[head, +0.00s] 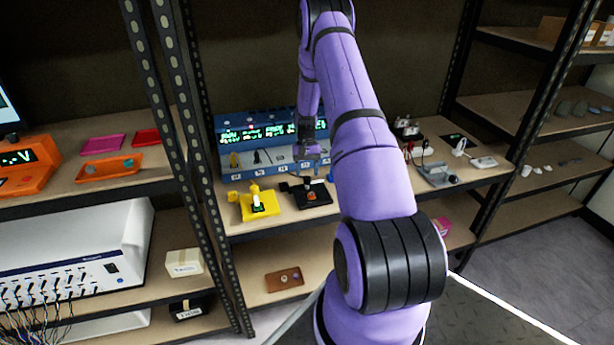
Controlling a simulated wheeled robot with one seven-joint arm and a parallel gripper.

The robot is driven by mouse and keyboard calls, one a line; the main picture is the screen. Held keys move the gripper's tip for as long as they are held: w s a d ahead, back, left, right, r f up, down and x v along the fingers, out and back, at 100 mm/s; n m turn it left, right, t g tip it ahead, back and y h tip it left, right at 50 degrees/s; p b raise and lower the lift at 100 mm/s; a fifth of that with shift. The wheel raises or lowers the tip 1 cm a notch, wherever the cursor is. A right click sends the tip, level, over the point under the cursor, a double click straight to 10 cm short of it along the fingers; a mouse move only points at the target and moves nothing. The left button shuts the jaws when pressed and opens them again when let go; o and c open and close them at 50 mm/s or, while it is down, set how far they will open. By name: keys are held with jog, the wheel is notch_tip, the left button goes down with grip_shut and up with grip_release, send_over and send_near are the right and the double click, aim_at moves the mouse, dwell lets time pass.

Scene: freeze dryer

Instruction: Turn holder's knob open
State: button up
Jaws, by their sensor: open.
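A yellow holder (252,205) with a small white and green piece on it stands on the middle shelf. A black holder (313,194) with a small orange-marked piece stands to its right. Which part of either is the knob is too small to tell. My gripper (306,157) is small in the head view, pointing down above and behind the black holder, in front of the blue machine (240,133). It looks apart from both holders. Its fingers are open, and I see nothing held between them. My arm hides part of the shelf to the right.
The blue machine has a lit green display and a row of labelled slots below. Dark rack posts (190,140) stand left of the holders. A grey device (437,174) is on the shelf to the right. A brown tray (285,279) lies on the shelf below.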

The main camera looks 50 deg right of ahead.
jog(key=v, duration=0.8)
jog(key=shift+r, duration=0.3)
jog(key=shift+d, duration=0.15)
